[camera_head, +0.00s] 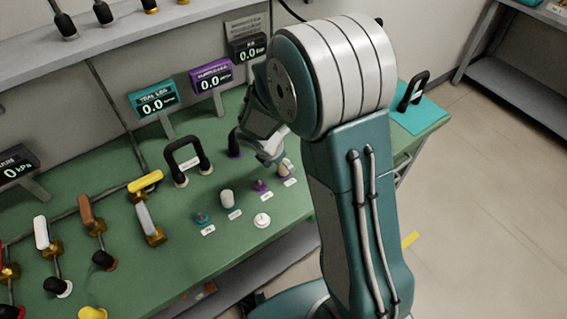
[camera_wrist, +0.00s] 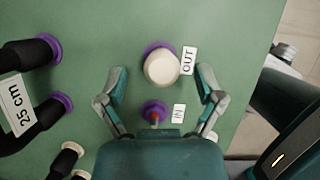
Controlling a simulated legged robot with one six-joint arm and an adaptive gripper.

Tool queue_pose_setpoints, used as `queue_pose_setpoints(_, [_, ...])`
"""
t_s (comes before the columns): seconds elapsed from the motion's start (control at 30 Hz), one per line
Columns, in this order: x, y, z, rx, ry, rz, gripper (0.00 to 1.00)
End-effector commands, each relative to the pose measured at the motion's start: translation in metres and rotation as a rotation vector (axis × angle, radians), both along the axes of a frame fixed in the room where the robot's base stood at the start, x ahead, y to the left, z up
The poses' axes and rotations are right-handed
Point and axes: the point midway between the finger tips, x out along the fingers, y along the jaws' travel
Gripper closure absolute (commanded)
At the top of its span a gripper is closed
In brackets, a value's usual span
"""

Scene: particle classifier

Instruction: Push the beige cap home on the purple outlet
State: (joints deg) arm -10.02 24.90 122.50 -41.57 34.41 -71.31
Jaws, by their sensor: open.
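The beige cap (camera_wrist: 162,68) sits over the purple outlet (camera_wrist: 153,47) beside the OUT label in the wrist view. The outlet's purple rim shows past the cap's upper-left side; I cannot tell how far down the cap sits. In the head view the cap (camera_head: 285,169) is partly under my gripper (camera_head: 268,158). In the wrist view my gripper (camera_wrist: 160,70) is open, with one finger on each side of the cap and visible gaps to both. The cap is not gripped.
The purple inlet (camera_wrist: 155,112), with a red tip, stands near the outlet by the IN label. Black hoses with purple collars (camera_wrist: 60,102) lie left in the wrist view. A white cap (camera_head: 227,197), a teal port (camera_head: 202,219) and a white disc (camera_head: 262,220) stand on the green bench (camera_head: 180,265).

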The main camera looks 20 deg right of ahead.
Motion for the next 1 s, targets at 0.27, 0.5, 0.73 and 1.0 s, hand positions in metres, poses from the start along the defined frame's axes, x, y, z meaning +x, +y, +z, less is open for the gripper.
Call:
queue_pose_setpoints(0.27, [-0.008, 0.022, 0.055, 0.001, -0.005, 0.002, 0.14])
queue_pose_setpoints(0.5, [-0.013, 0.035, 0.087, 0.001, 0.0, 0.0, 0.14])
queue_pose_setpoints(0.73, [-0.015, 0.037, 0.094, 0.0, 0.002, 0.0, 0.14])
queue_pose_setpoints(1.0, [-0.015, 0.037, 0.093, 0.0, 0.002, 0.0, 0.14])
